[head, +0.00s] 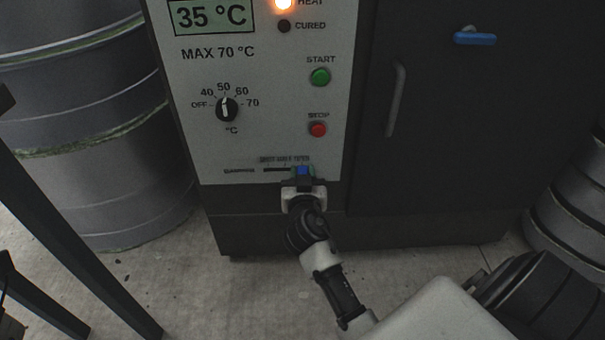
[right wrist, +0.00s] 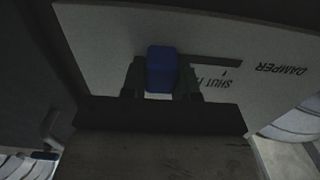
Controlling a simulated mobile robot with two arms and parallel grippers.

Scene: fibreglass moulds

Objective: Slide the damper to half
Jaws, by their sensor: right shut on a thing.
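The damper is a small blue slider knob (head: 302,171) on a short horizontal slot (head: 276,170) low on the oven's pale control panel (head: 260,140). The scale above the slot is small in the head view. The knob sits at the right end of the visible slot. My right gripper (head: 303,178) is shut on the knob. In the right wrist view the blue knob (right wrist: 161,70) stands between the two dark fingers (right wrist: 161,80), with the slot and the upside-down DAMPER lettering to its right. My left gripper is not in view.
The panel also carries a temperature dial (head: 227,109), a green START button (head: 320,76), a red STOP button (head: 318,129) and a display (head: 212,16) reading 35 °C. A dark door with a handle (head: 396,100) is to the right. Metal drums (head: 100,190) stand at left.

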